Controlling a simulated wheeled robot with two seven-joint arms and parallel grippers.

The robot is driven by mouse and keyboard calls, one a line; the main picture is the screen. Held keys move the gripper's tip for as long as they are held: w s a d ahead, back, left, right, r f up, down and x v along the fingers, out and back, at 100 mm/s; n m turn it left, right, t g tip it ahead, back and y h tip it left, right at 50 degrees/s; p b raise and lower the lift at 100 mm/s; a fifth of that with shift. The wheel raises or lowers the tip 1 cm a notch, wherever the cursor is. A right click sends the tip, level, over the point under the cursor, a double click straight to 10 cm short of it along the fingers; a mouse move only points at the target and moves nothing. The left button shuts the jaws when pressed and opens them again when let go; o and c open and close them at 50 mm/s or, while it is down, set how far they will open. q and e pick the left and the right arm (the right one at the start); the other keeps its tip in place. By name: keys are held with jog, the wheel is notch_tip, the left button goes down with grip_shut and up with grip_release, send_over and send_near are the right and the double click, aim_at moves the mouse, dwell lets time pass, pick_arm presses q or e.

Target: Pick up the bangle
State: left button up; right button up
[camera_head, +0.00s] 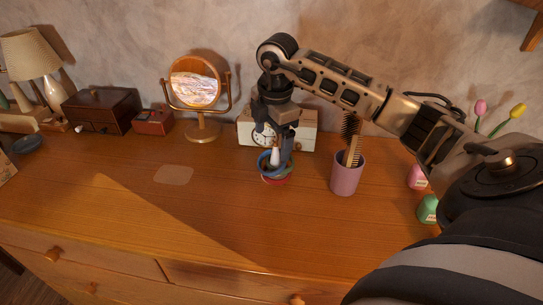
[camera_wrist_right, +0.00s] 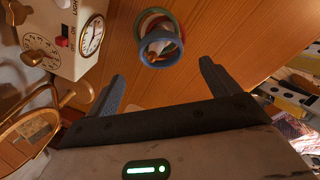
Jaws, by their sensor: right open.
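Several bangles sit stacked around a small white cone-shaped holder (camera_head: 275,156) on the wooden dresser top. A blue bangle (camera_wrist_right: 163,62) is nearest my wrist camera, with green and red ones beyond it; the stack also shows in the head view, with a red one (camera_head: 275,181) lowest. My right gripper (camera_head: 281,149) reaches down from above, close over the stack and partly hiding it. In the right wrist view its two fingers stand apart, with the bangles ahead of the gap and nothing gripped. Whether a finger touches a bangle cannot be told. My left gripper is not in view.
A cream clock box (camera_head: 303,134) stands just behind the bangles. A pink cup (camera_head: 346,178) with brushes is to the right, and a round mirror (camera_head: 197,92) is at the back left. Small pink and green bottles (camera_head: 427,208) stand far right. The front dresser top is clear.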

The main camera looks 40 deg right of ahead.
aim_at(269, 165)
jog(key=shift+w+a+f+p, duration=0.1)
jog(key=shift+w+f+p, duration=0.1)
jog(key=shift+f, duration=1.45)
jog(key=shift+w+f+p, duration=0.1)
jog(key=shift+f+p, duration=0.1)
jog(key=shift+f, duration=1.4)
jog(key=c, duration=1.1)
jog(key=shift+r, duration=0.15)
jog(key=shift+c, duration=0.2)
